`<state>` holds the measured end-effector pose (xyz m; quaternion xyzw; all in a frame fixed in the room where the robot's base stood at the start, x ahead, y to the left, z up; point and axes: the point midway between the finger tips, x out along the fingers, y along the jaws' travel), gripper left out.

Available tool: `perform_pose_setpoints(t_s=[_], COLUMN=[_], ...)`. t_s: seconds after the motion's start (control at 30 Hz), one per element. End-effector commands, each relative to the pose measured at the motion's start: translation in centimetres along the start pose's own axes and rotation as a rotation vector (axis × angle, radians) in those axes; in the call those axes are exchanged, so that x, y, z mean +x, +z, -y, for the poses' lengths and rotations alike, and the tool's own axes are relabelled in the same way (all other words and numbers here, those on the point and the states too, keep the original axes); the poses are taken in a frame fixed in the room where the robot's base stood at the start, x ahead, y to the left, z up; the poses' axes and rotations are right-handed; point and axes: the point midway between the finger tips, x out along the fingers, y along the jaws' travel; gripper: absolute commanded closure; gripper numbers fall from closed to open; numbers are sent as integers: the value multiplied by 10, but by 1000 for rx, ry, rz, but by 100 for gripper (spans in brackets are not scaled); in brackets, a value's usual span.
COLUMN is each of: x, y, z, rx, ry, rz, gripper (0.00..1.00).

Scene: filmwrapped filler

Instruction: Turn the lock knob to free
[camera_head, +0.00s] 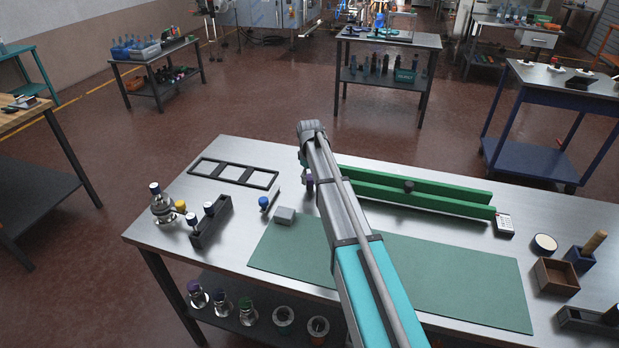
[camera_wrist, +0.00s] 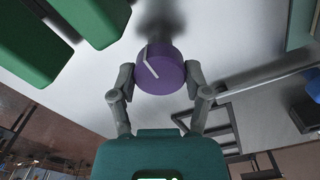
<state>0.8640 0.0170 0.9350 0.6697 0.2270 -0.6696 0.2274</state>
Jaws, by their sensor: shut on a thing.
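A round purple knob (camera_wrist: 165,72) with a white pointer line on its face sits between the two fingers of my gripper (camera_wrist: 160,78) in the wrist view. The fingertips close on it from left and right. The white line runs slightly tilted, from upper left to lower right. In the head view a small purple piece (camera_head: 310,181) shows beside my arm, left of the green rails (camera_head: 430,199). My arm hides most of the gripper there. Any marking for the free position is not visible.
A black three-opening frame (camera_head: 233,172) lies at the back left of the bench.

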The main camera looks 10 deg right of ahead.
Motion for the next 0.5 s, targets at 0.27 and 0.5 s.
perform_pose_setpoints(t_s=[0.27, 0.5], x=[0, 0], y=[1, 0], z=[1, 0], rx=[0, 1], ry=[-2, -1], rz=[3, 1], gripper=[8, 4])
